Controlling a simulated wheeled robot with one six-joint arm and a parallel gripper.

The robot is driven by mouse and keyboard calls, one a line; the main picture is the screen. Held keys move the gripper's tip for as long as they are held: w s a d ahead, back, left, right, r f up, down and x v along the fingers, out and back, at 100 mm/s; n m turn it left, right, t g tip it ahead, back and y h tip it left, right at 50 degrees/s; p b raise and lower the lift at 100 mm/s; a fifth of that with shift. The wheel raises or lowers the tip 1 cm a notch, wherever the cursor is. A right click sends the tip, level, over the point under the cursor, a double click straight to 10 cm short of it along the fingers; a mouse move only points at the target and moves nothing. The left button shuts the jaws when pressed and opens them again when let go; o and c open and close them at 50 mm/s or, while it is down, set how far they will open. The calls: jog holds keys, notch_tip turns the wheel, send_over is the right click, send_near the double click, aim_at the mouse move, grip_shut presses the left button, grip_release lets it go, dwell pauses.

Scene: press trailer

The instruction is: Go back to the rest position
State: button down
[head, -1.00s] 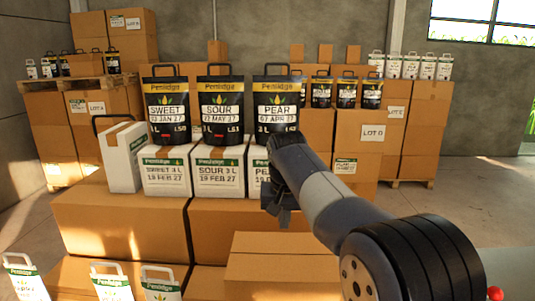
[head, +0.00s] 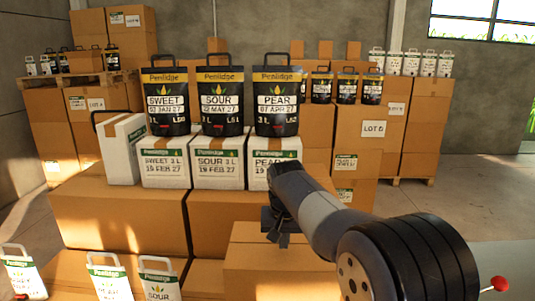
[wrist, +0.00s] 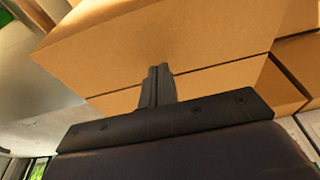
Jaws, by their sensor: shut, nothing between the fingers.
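My gripper (head: 283,240) is low in the head view, in front of the stacked cardboard boxes and below the PEAR carton. In the wrist view my gripper (wrist: 159,72) has its fingers together and empty, with a cardboard box (wrist: 190,45) beyond them. Three black pouches stand in a row on white cartons: SWEET (head: 166,104), SOUR (head: 220,103) and PEAR (head: 277,103). Under them are the SWEET carton (head: 165,165), the SOUR carton (head: 219,165) and the PEAR carton (head: 262,165), partly hidden by my arm.
A near cardboard box (head: 285,275) lies just below my gripper. Several white pouches (head: 110,280) stand front left. Pallet stacks (head: 375,130) fill the back. Open floor (head: 475,195) lies to the right.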

jog(key=shift+s+r+b, duration=0.2)
jog(key=shift+s+r, duration=0.3)
jog(key=shift+s, duration=0.35)
jog(key=shift+s+r+b, duration=0.2)
jog(key=shift+s+r, duration=0.25)
jog(key=shift+s, duration=0.35)
jog(key=s+b, duration=0.6)
jog(key=s, duration=0.4)
jog(key=shift+s+a+r, duration=0.2)
jog(key=shift+s, duration=0.15)
jog(key=shift+r, duration=0.1)
